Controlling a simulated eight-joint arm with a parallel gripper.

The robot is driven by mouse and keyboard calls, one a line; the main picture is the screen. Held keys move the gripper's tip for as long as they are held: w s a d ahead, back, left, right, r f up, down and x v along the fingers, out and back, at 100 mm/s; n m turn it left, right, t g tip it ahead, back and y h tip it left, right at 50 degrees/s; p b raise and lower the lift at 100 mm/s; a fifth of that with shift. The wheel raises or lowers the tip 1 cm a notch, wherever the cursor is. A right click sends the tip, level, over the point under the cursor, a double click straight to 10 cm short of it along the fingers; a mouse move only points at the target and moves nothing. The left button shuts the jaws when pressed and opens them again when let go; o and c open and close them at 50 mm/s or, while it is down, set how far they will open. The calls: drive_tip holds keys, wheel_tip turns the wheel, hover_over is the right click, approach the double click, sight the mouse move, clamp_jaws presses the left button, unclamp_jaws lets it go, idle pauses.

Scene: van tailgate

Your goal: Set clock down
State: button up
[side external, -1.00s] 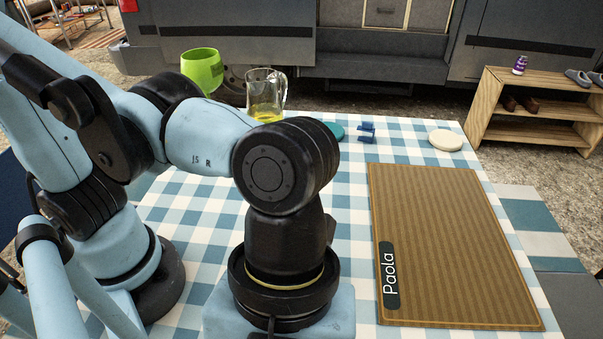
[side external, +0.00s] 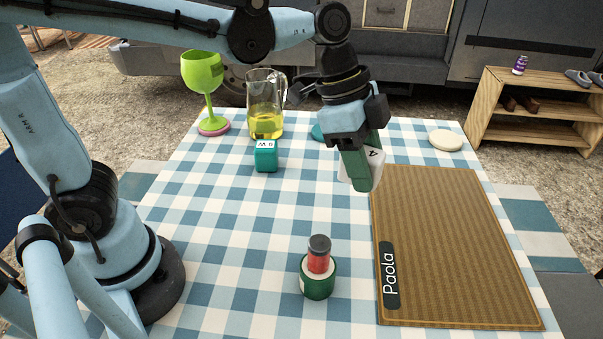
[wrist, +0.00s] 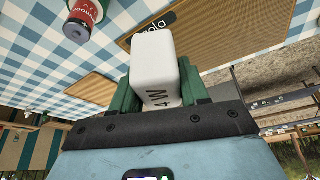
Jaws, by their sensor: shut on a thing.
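My gripper (side external: 360,168) is shut on a white block with dark characters, apparently the clock (side external: 376,158), and points down. In the side view it hangs over the checked table by the far left corner of the brown mat (side external: 450,250); a gap to the cloth seems to show, but the height is hard to judge. In the wrist view the white clock (wrist: 156,58) sits between the two green fingers, its lettered face toward the camera. A teal cube (side external: 266,160) with characters stands on the table to the left.
A red, dark-capped container (side external: 319,258) stands in a green holder (side external: 318,284) at the front. A jug (side external: 265,105) of yellow liquid, a green goblet (side external: 203,75) on a pink coaster and a cream disc (side external: 446,140) stand at the back. The table's middle is mostly bare.

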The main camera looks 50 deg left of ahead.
drive_tip(key=w+a+n+t, duration=0.2)
drive_tip(key=w+a+n, duration=0.3)
drive_tip(key=a, duration=0.5)
hover_over(326, 170)
drive_tip(key=s, duration=0.1)
drive_tip(key=shift+g+y, duration=0.3)
drive_tip(key=shift+y, duration=0.1)
drive_tip(key=f, duration=1.2)
drive_tip(key=shift+s+a, duration=0.1)
drive_tip(key=shift+a, duration=0.25)
drive_tip(key=shift+a+f, duration=0.1)
drive_tip(key=shift+f, duration=1.9)
drive_tip(key=shift+f, duration=0.2)
drive_tip(key=o, duration=1.1)
